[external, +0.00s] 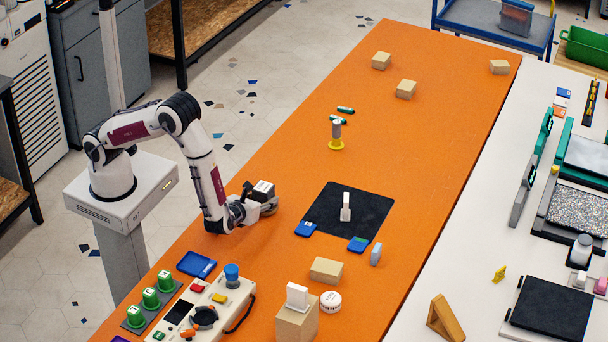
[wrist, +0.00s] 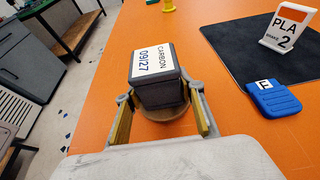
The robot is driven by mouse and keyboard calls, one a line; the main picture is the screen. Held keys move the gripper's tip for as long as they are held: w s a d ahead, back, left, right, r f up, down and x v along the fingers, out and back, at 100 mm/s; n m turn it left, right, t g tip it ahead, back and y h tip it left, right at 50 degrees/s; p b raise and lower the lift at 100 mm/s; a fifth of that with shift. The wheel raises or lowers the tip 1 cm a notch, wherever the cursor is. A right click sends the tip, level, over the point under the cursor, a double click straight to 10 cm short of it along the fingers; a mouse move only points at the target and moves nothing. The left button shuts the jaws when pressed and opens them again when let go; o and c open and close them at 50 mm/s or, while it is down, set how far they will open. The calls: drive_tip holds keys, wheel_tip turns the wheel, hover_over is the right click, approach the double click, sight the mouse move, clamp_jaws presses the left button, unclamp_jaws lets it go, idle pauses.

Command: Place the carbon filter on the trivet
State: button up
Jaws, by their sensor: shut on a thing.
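The carbon filter (wrist: 160,92) is a dark grey box with a white label reading "CARBON 09/27". It also shows in the external view (external: 264,187). My gripper (wrist: 162,110) is shut on the filter, one finger on each side; it shows beside the filter in the external view (external: 254,203). The trivet (wrist: 166,114) is a round tan-brown disc directly under the filter, mostly hidden by it; its edge also shows in the external view (external: 271,210). The filter looks upright and over the trivet. I cannot tell whether it touches it.
A black mat (external: 325,213) with a white PLA sign (external: 345,207) lies to the right. A control box (external: 207,310) and a cardboard box (external: 326,270) stand nearer the camera.

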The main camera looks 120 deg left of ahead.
drive_tip(key=o, duration=1.1)
drive_tip(key=shift+o, duration=0.2)
drive_tip(key=shift+r, duration=0.15)
drive_tip(key=shift+v, duration=6)
